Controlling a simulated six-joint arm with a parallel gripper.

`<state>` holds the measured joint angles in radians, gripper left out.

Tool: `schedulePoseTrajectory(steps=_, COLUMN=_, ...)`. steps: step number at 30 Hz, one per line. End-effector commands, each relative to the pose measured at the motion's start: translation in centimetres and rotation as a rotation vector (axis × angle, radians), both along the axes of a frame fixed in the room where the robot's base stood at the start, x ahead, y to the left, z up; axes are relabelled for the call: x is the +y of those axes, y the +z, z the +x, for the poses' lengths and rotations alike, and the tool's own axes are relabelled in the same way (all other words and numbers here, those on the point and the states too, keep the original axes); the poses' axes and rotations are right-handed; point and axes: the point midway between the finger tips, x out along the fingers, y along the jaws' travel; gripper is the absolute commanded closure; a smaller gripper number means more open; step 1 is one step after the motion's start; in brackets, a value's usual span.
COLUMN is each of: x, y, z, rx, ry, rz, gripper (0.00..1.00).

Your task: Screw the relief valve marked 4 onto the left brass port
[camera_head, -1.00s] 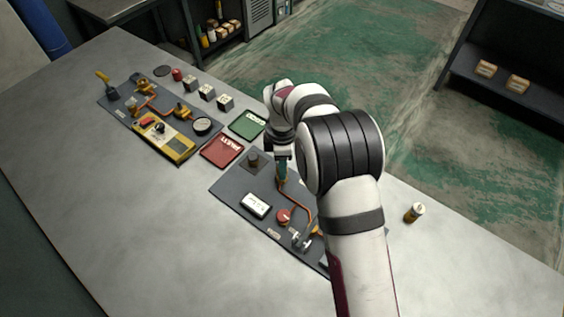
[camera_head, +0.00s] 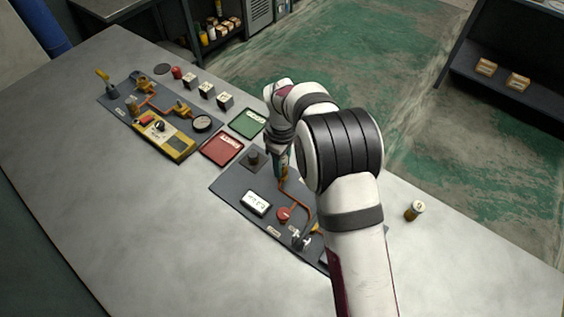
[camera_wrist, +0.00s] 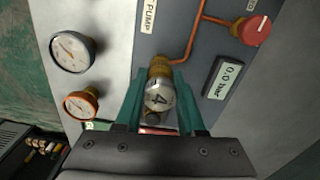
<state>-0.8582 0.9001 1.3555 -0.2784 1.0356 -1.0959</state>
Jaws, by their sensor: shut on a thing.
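In the wrist view, the relief valve (camera_wrist: 158,97) shows its silver round end with a black 4. It sits between the teal fingertips of my gripper (camera_wrist: 157,104), which is shut on it. A brass fitting (camera_wrist: 159,69) lies right beyond the valve, in line with it, and a copper pipe runs from it. I cannot tell how far the valve is seated on the brass. In the head view, my gripper (camera_head: 283,165) points down at the far part of the near dark panel (camera_head: 232,190); my arm hides part of that panel.
The near panel carries a white display (camera_head: 256,202) reading 0.0 bar in the wrist view, and a red knob (camera_head: 284,214). Red (camera_head: 222,148) and green (camera_head: 248,123) trays lie beyond. A small cylinder (camera_head: 414,210) stands at right. Two round gauges (camera_wrist: 72,50) (camera_wrist: 80,104) show at left in the wrist view.

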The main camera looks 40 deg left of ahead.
Motion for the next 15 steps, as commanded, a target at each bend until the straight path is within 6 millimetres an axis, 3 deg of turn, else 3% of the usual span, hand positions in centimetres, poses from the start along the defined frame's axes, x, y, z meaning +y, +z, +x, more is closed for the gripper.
schedulePoseTrajectory(steps=2, x=0.01, y=-0.09, z=0.00, rx=0.000, ry=-0.023, rz=0.000, gripper=1.00)
schedulePoseTrajectory(steps=7, x=0.00, y=-0.15, z=0.01, rx=0.000, ry=-0.279, rz=0.000, gripper=1.00)
schedulePoseTrajectory(steps=15, x=-0.01, y=-0.19, z=0.01, rx=0.000, ry=-0.336, rz=-0.001, gripper=1.00)
